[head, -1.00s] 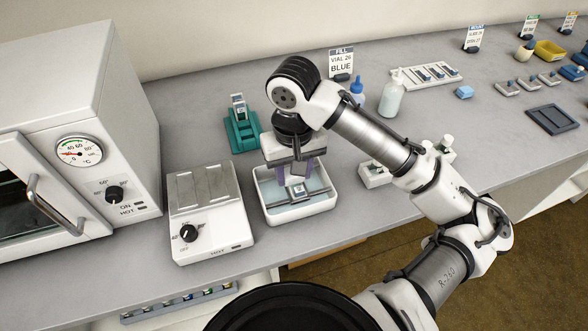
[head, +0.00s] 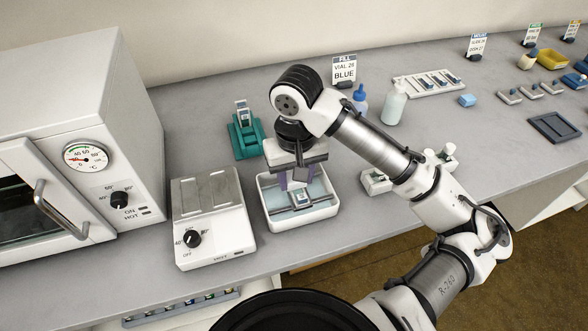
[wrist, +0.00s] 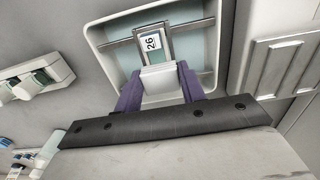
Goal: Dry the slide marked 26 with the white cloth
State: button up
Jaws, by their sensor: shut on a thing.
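The slide marked 26 (wrist: 152,42) lies across the rails over a white basin (wrist: 101,66), label up. It also shows in the head view (head: 301,198), just in front of my gripper. My gripper (wrist: 160,88) has purple fingers shut on the white cloth (wrist: 161,79), which looks like a folded white pad. The cloth is at the near end of the slide. I cannot tell whether it touches the slide. In the head view my gripper (head: 296,181) is over the basin, and the cloth is mostly hidden.
A hotplate (head: 212,222) and an oven (head: 75,130) stand left of the basin. A teal stand (head: 246,138) is behind it. A white holder (head: 376,183) stands to the right, partly behind my arm. Bottles (head: 394,104) and a slide rack (head: 428,82) are farther back.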

jog(key=shift+s+d+f, duration=0.1)
jog(key=shift+s, duration=0.3)
jog(key=shift+w+a+p, duration=0.15)
jog(key=shift+w+a, duration=0.05)
jog(key=shift+w, duration=0.35)
jog(key=shift+w+a+p, duration=0.15)
jog(key=shift+w, duration=0.4)
notch_tip(320, 180, up, 3)
jog(key=p, duration=0.2)
jog(key=shift+f+p, duration=0.1)
jog(key=shift+p, duration=0.2)
jog(key=shift+r, duration=1.7)
jog(key=shift+s+f, duration=0.1)
